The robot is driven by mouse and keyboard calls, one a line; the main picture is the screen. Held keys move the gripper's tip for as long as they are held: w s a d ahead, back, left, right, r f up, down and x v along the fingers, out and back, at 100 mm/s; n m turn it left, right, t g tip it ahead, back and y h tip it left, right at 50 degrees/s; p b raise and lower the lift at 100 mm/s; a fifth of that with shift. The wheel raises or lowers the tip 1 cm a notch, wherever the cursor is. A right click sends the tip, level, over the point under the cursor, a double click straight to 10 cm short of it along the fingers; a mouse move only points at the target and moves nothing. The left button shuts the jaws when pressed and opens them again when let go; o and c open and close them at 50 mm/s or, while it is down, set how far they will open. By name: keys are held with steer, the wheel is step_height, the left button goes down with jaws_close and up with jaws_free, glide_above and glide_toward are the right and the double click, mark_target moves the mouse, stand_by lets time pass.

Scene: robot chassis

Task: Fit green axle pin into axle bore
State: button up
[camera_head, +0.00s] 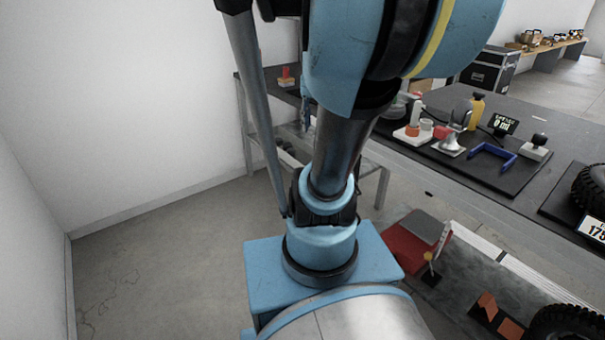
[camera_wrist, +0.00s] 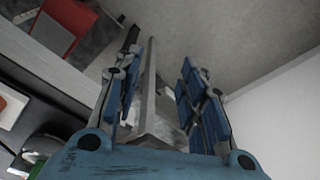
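I cannot make out the green axle pin or the axle bore for certain in either view. A small green patch (camera_wrist: 38,158) shows at the lower left of the wrist view, too cut off to identify. My gripper (camera_wrist: 166,55) shows in the wrist view with its two blue-padded fingers apart and nothing held between them. A grey metal frame (camera_wrist: 150,85) shows beyond the gap between the fingers. In the head view my arm hides most of the gripper.
A dark workbench (camera_head: 455,175) on the right holds a yellow bottle (camera_head: 477,108), a blue U-shaped bracket (camera_head: 492,158), a black-knobbed block (camera_head: 536,150) and a black tyre (camera_head: 590,188). Below are a red box (camera_head: 405,247) and another tyre (camera_head: 565,323). Floor on the left is clear.

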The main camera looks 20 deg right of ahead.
steer(key=s+a+f+n, duration=0.6)
steer(key=s+f, duration=0.3)
steer(key=f, duration=0.2)
steer(key=shift+a+f+n+t, duration=0.15)
steer(key=shift+f+n+t, duration=0.1)
steer(key=shift+n+t, duration=0.05)
